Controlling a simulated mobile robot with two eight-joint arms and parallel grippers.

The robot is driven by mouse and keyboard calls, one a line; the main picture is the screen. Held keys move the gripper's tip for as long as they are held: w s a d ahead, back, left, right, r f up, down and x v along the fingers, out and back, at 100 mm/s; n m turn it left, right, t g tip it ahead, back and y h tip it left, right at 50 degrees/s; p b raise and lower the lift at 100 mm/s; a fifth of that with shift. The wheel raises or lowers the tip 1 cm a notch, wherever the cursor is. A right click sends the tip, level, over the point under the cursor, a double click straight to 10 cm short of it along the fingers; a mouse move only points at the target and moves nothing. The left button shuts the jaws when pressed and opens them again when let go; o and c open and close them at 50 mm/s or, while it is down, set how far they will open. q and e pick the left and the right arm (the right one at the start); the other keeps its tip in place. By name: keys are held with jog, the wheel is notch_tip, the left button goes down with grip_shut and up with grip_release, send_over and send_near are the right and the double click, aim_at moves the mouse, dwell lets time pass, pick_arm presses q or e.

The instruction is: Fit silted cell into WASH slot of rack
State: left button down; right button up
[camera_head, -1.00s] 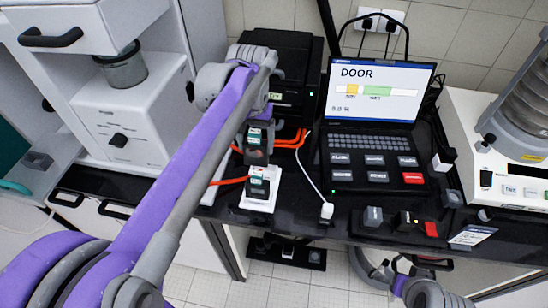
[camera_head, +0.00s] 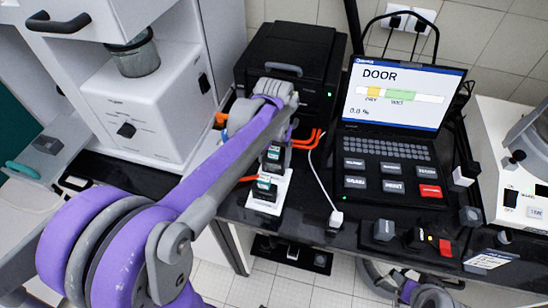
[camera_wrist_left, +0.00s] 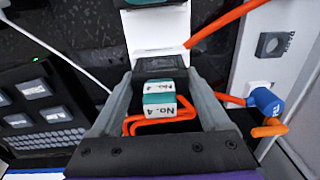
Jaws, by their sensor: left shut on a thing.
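My left gripper (camera_wrist_left: 158,100) is shut on a dark cell with a teal, white-labelled top reading "No. 4" (camera_wrist_left: 158,106). In the head view this held cell (camera_head: 272,156) shows below the end of my left arm, at the far part of the white rack (camera_head: 263,207). The rack also shows in the wrist view (camera_wrist_left: 155,30), just beyond the fingertips. Another teal-topped cell (camera_head: 265,186) stands in the rack's near part. The held cell's lower end is hidden, so I cannot tell whether it is seated. The WASH marking is not readable.
A laptop-like console (camera_head: 400,95) reading "DOOR" stands right of the rack. A black box (camera_head: 292,70) is behind it. Orange cables (camera_head: 305,138) run beside the rack, and a white cable (camera_head: 318,178) lies between rack and console. A white machine (camera_head: 150,110) stands at left.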

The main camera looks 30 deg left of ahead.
pick_arm(q)
jog(key=shift+f, duration=0.35)
grip_release()
jog(key=shift+r, duration=0.1)
jog(key=shift+r, duration=0.25)
notch_tip(320, 180, up, 12)
jog(key=shift+f, duration=0.1)
dwell(0.5)
